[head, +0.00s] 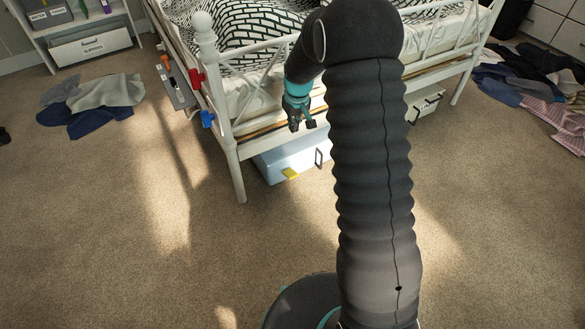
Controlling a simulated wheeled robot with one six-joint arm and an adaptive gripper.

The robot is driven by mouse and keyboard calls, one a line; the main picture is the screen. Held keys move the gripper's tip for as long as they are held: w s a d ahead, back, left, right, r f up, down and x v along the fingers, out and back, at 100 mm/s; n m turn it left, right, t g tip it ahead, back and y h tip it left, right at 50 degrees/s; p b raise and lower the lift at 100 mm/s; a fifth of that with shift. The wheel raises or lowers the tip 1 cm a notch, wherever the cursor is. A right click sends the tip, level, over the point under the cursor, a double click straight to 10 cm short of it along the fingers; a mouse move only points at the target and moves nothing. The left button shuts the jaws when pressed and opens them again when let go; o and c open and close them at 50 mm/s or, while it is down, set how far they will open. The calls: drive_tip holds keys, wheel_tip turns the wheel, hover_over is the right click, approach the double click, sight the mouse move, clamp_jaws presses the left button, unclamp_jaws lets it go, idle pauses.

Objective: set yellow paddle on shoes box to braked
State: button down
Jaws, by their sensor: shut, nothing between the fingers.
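A small yellow paddle (290,173) shows low on the front of a pale blue box (275,163) under the end of the bed. Its exact setting is too small to tell. I cannot read a label that names this box as the shoes box. A dark handle shows on the box front, right of the paddle. My gripper (300,127) hangs above the box, in front of the bed rail, pointing down with its fingers shut and empty. It is apart from the paddle. My arm hides part of the bed and the floor to the right.
A white metal bed (240,187) stands over the box, with red and blue clips (207,119) at its left post. A white labelled box (425,104) is under the bed at right. Clothes lie on the carpet at left (98,103) and right (525,80). Front-left carpet is clear.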

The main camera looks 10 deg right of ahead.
hover_over(293, 174)
wheel_tip(293, 174, down, 12)
drive_tip(key=shift+w+a+n+g, duration=0.1)
drive_tip(key=shift+w+n+g, duration=0.05)
drive_tip(key=shift+n+g, duration=0.2)
drive_tip(key=f, duration=0.7)
drive_tip(key=w+f, duration=0.1)
drive_tip(key=f, duration=0.2)
drive_tip(key=shift+a+f, duration=0.15)
drive_tip(key=shift+f, duration=0.05)
drive_tip(key=shift+s+f, duration=0.5)
drive_tip(key=shift+f, duration=0.4)
drive_tip(key=shift+s+d+f, duration=0.25)
drive_tip(key=shift+s+f, duration=0.05)
drive_tip(key=shift+f, duration=0.4)
